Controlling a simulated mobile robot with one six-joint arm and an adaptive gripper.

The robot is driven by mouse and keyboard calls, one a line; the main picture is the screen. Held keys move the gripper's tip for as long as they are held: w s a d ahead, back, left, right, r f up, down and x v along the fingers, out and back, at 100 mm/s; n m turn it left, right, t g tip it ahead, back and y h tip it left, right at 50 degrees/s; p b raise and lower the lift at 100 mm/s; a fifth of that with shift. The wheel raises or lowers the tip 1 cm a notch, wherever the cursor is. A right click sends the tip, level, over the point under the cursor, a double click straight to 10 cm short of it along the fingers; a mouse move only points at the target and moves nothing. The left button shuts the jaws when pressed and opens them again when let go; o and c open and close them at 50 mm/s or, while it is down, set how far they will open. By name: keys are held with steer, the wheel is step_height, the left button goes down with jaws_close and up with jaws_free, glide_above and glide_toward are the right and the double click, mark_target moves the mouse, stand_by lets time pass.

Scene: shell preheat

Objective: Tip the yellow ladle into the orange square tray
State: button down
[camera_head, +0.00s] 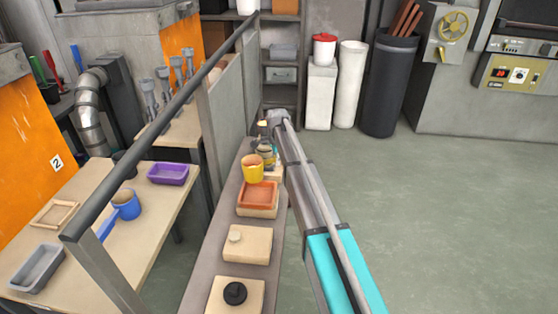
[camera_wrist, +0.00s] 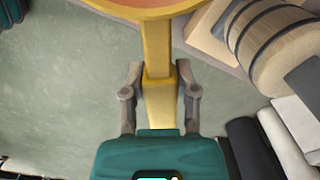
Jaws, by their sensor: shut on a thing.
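The yellow ladle (camera_head: 252,170) is a small cup with brownish contents, held over the far edge of the orange square tray (camera_head: 257,196). The tray rests on a wooden block on the narrow bench. In the head view the ladle looks upright. In the wrist view the yellow handle (camera_wrist: 158,60) runs down from the cup (camera_wrist: 145,8) into my gripper (camera_wrist: 160,90), whose two fingers are closed on it from both sides. In the head view my gripper (camera_head: 265,150) is small and partly hidden by the arm. The cup's inside is cut off in the wrist view.
On the bench, nearer blocks carry a pale round piece (camera_head: 235,237) and a black knob (camera_head: 235,292). A long rail (camera_head: 165,125) runs along the bench's left. Beyond it, a table holds a purple tray (camera_head: 168,174) and blue ladle (camera_head: 126,205). The right floor is clear.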

steer(key=shift+f+b, duration=0.7)
steer(key=shift+f, duration=0.1)
steer(key=shift+s, duration=0.1)
steer(key=shift+t+y, duration=0.3)
steer(key=shift+t, duration=0.7)
steer(key=shift+w+a, duration=0.1)
steer(key=shift+w, duration=0.15)
steer(key=shift+t+y+b, duration=0.4)
steer(key=shift+t+b, duration=0.1)
steer(key=shift+t, duration=0.2)
steer(key=shift+f+t+y+b, duration=0.1)
steer(key=shift+t+y+b, duration=0.4)
steer(key=shift+t+b, duration=0.9)
steer(key=shift+t+b, duration=0.55)
steer(key=shift+t, duration=0.15)
